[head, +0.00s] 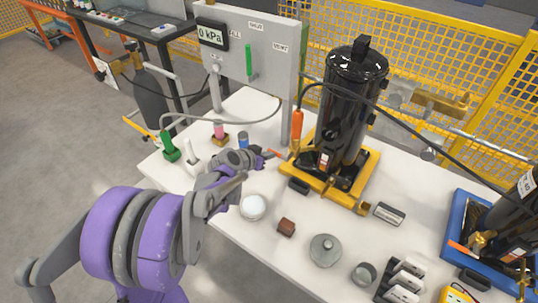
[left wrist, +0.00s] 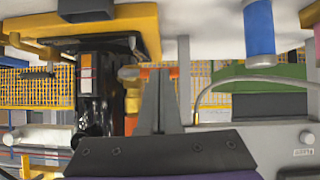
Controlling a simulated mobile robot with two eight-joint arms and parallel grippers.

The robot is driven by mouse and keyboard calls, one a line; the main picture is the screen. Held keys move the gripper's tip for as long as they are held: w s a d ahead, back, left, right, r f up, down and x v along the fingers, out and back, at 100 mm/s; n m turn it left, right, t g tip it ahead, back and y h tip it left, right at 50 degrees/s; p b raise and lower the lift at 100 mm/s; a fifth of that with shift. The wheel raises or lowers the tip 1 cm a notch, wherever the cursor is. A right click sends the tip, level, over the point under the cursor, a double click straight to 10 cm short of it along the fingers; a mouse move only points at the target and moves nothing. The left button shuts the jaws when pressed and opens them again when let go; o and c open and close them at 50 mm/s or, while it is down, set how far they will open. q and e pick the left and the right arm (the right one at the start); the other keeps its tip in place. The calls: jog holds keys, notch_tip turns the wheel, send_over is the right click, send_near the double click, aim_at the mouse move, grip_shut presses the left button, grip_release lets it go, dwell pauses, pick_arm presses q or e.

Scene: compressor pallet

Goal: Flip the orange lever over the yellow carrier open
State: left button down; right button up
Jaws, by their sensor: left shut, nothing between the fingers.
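The yellow carrier (head: 322,190) sits on the white table and holds a tall black cylinder (head: 352,105). A small orange lever (head: 277,155) sticks out at the carrier's left side. My left gripper (head: 265,154) is shut and empty, with its fingertips close to the lever's outer end. I cannot tell whether they touch. In the left wrist view, the shut fingers (left wrist: 160,74) point toward the carrier side, and the carrier (left wrist: 148,30) shows at the upper left, upside down. Orange shows partly hidden behind the fingers. My right gripper is not in view.
An orange hose handle (head: 297,123) stands upright behind the lever. A gauge panel (head: 250,45) stands at the back. A green bottle (head: 169,147), white jar (head: 253,207), brown block (head: 286,228) and grey disc (head: 325,249) are on the table. A blue carrier (head: 458,215) is at the right.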

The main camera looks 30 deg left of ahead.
pick_arm(q)
jog(key=shift+f+n, duration=0.2)
jog(key=shift+n, duration=0.1)
jog(key=shift+d+f+n+h+b, duration=0.2)
jog(key=shift+f+n+h+b, duration=1.5)
jog(key=shift+f+h+b, duration=0.5)
jog(key=shift+r, duration=0.25)
jog(key=shift+r+p, duration=0.8)
jog(key=shift+s+a, duration=0.1)
